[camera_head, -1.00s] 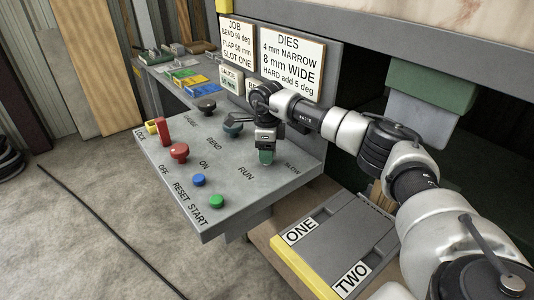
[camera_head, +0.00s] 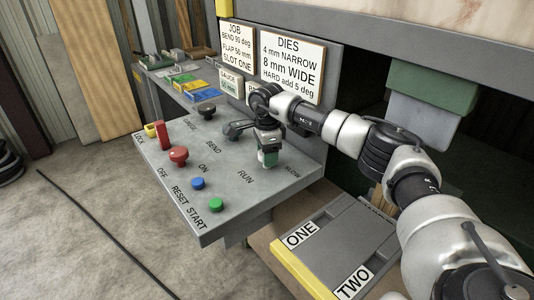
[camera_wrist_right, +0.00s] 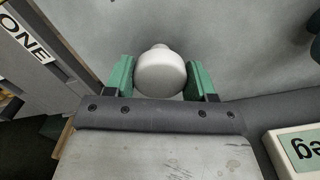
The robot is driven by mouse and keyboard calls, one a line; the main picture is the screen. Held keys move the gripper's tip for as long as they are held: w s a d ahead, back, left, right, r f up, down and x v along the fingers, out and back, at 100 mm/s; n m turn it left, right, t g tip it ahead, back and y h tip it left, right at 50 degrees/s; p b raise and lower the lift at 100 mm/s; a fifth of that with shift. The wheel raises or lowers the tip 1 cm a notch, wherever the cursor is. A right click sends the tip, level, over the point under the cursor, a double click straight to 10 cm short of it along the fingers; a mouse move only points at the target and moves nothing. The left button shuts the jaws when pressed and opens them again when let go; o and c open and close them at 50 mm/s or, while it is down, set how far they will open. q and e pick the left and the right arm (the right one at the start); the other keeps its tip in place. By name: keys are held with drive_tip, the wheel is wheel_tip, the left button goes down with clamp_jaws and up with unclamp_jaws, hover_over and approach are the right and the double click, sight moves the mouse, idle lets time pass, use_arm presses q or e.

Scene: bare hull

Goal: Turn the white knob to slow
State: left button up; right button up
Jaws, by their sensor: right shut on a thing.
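The white knob (camera_wrist_right: 160,72) shows in the right wrist view as a round white cap on a narrower neck, on the grey control panel. My right gripper (camera_wrist_right: 161,80) has its green fingers on either side of the knob and is shut on it. In the head view my right gripper (camera_head: 268,157) is low over the panel, between the RUN label (camera_head: 246,177) and the SLOW label (camera_head: 292,170). There the gripper hides the knob. I cannot tell which way the knob points. My left gripper is not in view.
The panel (camera_head: 225,160) also carries a red mushroom button (camera_head: 179,155), a blue button (camera_head: 198,183), a green button (camera_head: 216,204) and dark knobs (camera_head: 207,109). A slotted tray marked ONE and TWO (camera_head: 345,230) lies at the lower right. Signs stand behind the panel.

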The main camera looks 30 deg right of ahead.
drive_tip(key=shift+w+r, duration=0.1)
drive_tip(key=shift+r, duration=0.05)
drive_tip(key=o, duration=0.9)
wheel_tip(320, 180, up, 11)
drive_tip(key=b, duration=0.2)
drive_tip(key=shift+f, duration=0.2)
